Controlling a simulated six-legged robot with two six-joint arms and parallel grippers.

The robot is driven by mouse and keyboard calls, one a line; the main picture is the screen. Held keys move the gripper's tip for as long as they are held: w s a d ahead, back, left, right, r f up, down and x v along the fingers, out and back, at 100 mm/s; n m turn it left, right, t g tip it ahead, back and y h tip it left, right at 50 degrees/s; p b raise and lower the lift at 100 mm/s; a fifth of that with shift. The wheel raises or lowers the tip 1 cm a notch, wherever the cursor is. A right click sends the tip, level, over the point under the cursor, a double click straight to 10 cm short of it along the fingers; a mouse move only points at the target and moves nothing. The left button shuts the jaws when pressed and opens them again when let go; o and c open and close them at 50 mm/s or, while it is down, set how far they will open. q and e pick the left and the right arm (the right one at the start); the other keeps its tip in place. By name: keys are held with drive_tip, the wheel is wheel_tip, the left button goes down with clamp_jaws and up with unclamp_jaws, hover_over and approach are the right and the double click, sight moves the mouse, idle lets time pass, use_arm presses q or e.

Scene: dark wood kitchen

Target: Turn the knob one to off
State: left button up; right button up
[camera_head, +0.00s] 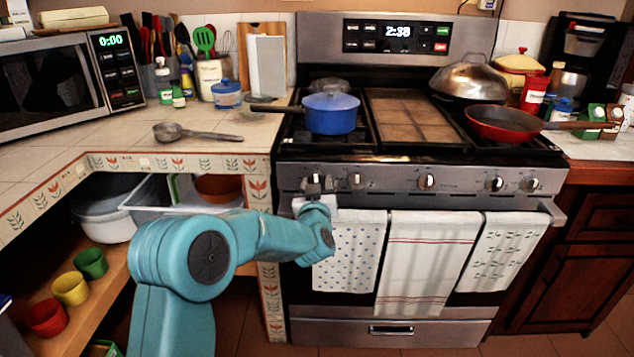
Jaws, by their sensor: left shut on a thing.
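The stove (415,181) has a row of several silver knobs along its front panel. The leftmost knob (312,180) is knob one by its place in the row; its pointer is too small to read. My teal left arm comes in from below, and my left gripper (314,189) is at this knob, shut on it. The arm's wrist hides most of the fingers and the area just below the knob. The neighbouring knob (355,181) is free, close to the right. My right gripper is not in view.
A blue pot (331,112) sits on the left burners with its handle pointing left. A red pan (503,124) and a domed lid (464,77) are on the right. Towels (428,255) hang on the oven handle below the knobs. The counter edge (180,162) is left of the stove.

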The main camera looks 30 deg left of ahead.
use_arm(q)
drive_tip(key=shift+m+p, duration=0.3)
drive_tip(key=shift+m, duration=0.5)
drive_tip(key=o, duration=1)
drive_tip(key=shift+o, duration=0.2)
drive_tip(key=v, duration=1.6)
drive_tip(key=shift+s, duration=0.25)
